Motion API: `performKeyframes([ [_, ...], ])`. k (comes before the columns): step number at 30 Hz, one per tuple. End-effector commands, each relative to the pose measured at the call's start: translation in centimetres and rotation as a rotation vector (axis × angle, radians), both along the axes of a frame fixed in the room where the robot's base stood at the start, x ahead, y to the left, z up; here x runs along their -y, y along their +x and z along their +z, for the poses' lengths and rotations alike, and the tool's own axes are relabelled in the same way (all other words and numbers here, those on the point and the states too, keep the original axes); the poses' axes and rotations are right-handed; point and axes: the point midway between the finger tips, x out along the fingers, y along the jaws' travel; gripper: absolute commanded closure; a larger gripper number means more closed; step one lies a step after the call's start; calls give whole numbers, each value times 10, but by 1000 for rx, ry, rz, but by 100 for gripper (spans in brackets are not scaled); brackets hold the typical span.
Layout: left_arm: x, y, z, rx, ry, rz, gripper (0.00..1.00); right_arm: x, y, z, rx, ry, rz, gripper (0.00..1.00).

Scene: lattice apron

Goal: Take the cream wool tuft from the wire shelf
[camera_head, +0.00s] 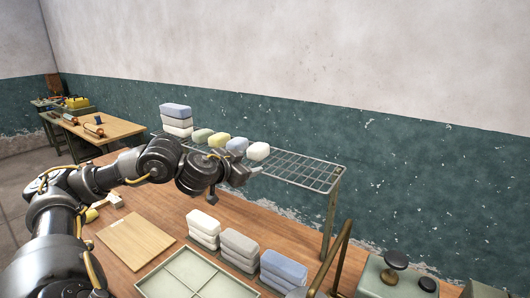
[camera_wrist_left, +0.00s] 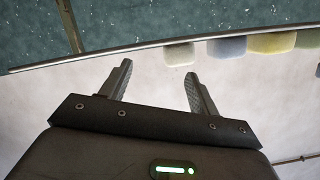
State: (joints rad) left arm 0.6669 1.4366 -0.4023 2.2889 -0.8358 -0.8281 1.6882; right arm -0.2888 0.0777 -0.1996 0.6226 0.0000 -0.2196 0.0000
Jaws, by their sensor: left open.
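The cream wool tuft (camera_head: 258,151) sits on the wire shelf (camera_head: 310,174), at the right end of a row of tufts. It also shows in the left wrist view (camera_wrist_left: 178,54), where the picture is upside down, beyond the fingertips and nearer the right-hand finger. My left gripper (camera_head: 254,171) is at the shelf's front edge, close to the cream tuft. In the left wrist view my left gripper (camera_wrist_left: 158,70) is open with nothing between its fingers. My right gripper is not in view.
Blue (camera_head: 237,145), yellow (camera_head: 219,140) and green (camera_head: 202,135) tufts stand left of the cream one. A stack (camera_head: 176,121) stands at the shelf's left end. Below are folded stacks (camera_head: 239,249), a divided tray (camera_head: 150,288) and a board (camera_head: 136,240). The shelf's right part is bare.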

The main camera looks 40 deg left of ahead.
Motion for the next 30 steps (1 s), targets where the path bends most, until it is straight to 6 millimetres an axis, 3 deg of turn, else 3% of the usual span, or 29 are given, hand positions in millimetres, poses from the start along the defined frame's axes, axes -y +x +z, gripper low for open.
performKeyframes([
  [3,-20,-10,22,14,-5,42,39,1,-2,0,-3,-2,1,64],
  [9,-31,-15,26,16,-12,65,39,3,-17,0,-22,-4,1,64],
  [19,-41,27,13,15,-16,68,39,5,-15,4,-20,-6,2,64],
  [30,-42,47,6,12,-14,65,39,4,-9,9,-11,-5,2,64],
])
